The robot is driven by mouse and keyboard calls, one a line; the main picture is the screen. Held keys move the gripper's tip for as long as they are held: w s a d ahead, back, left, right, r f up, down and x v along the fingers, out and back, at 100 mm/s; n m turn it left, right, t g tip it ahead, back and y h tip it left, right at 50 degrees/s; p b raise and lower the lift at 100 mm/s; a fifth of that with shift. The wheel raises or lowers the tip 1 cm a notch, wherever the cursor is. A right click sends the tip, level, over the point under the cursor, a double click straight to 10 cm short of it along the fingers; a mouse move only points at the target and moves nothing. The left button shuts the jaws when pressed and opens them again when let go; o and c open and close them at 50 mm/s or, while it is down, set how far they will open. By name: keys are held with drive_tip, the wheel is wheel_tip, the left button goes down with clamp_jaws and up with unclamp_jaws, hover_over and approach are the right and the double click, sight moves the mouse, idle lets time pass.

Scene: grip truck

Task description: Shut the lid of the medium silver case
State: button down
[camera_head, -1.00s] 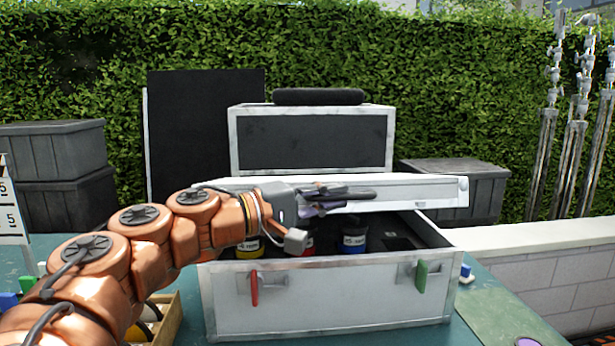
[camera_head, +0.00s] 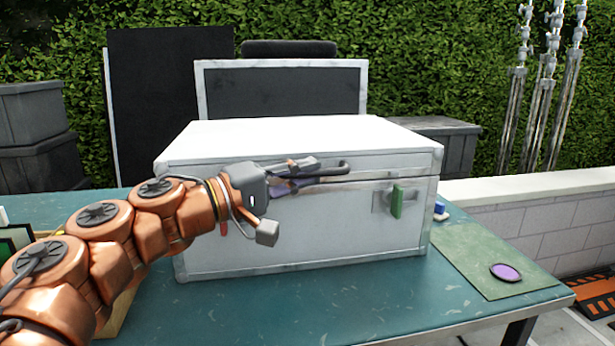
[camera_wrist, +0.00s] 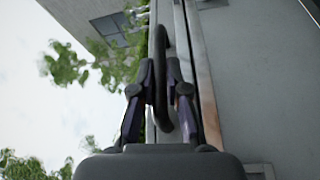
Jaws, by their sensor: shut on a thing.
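The silver case (camera_head: 330,235) stands on the green table. Its white-topped lid (camera_head: 300,135) is down over the body, and a thin dark seam shows between them at the right. The inside is hidden. My gripper (camera_head: 315,176) is at the front of the lid, shut on its dark handle (camera_head: 343,166). In the wrist view, the fingers of my gripper (camera_wrist: 163,75) are on either side of the dark curved handle (camera_wrist: 161,30). A green latch (camera_head: 397,200) is on the front right. A red latch (camera_head: 224,228) is mostly hidden behind my arm.
Another pale-framed case (camera_head: 280,90) with a dark panel stands behind. A green mat (camera_head: 475,262) with a purple disc (camera_head: 506,272) lies at the right. The table (camera_head: 300,298) is clear in front of the case. A low white wall (camera_head: 530,187) runs at the right.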

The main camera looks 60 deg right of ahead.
drive_tip(key=shift+s+f, duration=0.25)
drive_tip(key=shift+f, duration=0.2)
drive_tip(key=c, duration=1.4)
unclamp_jaws()
drive_tip(key=shift+a, duration=0.1)
drive_tip(key=shift+c, duration=0.2)
drive_tip(key=shift+w+r, duration=0.15)
drive_tip(key=shift+r, duration=0.05)
drive_tip(key=shift+w+a, duration=0.25)
drive_tip(key=shift+a, duration=0.1)
drive_tip(key=v, duration=1.1)
drive_tip(key=shift+a, duration=0.1)
